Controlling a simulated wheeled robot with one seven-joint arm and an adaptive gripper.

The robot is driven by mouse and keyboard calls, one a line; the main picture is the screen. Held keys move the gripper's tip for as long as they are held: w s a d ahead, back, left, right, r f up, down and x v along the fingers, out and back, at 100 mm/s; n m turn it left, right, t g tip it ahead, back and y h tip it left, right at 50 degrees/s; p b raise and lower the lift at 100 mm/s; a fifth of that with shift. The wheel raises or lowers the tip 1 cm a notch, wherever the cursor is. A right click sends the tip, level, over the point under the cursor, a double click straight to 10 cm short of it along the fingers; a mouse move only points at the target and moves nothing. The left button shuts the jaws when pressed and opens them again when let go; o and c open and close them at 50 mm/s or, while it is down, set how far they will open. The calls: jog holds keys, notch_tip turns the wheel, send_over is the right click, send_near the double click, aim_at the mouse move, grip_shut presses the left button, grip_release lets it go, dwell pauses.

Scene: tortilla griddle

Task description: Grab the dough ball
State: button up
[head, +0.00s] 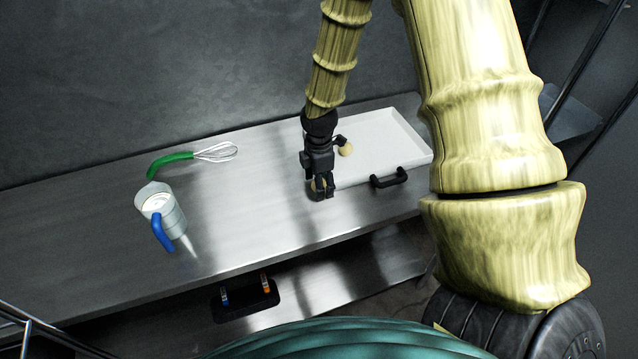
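A small pale dough ball (345,149) sits on the white tray (400,125), just right of my gripper's wrist. My gripper (321,190) points down near the tray's front left corner, to the left of and nearer than that ball. A small beige patch (312,184) shows at the fingers; it may be another dough ball, partly hidden by them. I cannot tell whether the fingers touch it or how far apart they are.
The tray has a black handle (389,178) at its front. The table between cup and gripper is clear. A black device (245,300) lies below.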

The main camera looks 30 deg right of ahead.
jog(key=c, duration=1.1)
jog(key=shift+r, duration=0.2)
